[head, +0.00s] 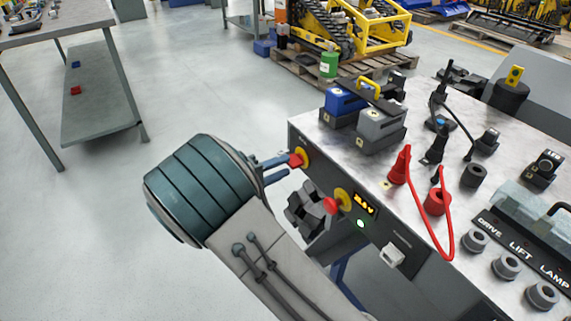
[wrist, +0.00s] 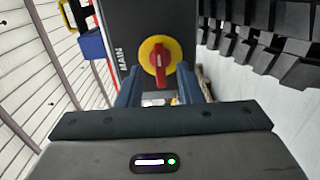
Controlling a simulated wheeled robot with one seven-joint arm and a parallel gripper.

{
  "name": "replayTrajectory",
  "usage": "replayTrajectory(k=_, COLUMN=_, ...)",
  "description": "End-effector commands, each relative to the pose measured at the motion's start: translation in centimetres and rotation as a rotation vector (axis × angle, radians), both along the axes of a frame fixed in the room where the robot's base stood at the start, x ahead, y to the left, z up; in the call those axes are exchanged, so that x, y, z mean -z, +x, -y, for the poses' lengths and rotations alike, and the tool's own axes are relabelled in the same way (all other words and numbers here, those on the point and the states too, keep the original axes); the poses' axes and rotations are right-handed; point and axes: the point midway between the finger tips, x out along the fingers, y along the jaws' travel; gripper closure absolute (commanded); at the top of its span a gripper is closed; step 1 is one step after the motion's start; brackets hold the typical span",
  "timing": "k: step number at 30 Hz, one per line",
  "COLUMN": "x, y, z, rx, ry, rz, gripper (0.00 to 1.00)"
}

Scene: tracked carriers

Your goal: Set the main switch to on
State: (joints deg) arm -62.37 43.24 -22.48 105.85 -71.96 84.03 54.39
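The main switch is a red handle on a yellow disc (wrist: 154,58) with the word MAIN beside it. In the wrist view the handle runs nearly up and down, parallel to the lettering. In the head view the switch (head: 304,157) is at the left end of the dark front panel. My gripper (head: 284,167) is just in front of it. In the wrist view my gripper (wrist: 160,82) is open, with one blue finger on each side below the handle and gaps between. I cannot tell the on and off marks.
A red knob on a yellow plate (head: 341,200), a lit orange display (head: 364,204) and a white rocker (head: 392,255) sit along the panel. The bench top (head: 345,147) holds blue and grey blocks, a red cable and several knobs.

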Motion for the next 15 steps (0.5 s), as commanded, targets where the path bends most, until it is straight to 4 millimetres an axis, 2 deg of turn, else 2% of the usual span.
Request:
replayTrajectory(k=9, x=-0.2, y=-4.0, z=-6.2, rx=-0.006, ry=0.001, rz=-0.001, gripper=0.67)
replayTrajectory(k=15, x=-0.1, y=-5.8, z=-8.9, rx=-0.005, ry=0.002, rz=0.001, gripper=0.67)
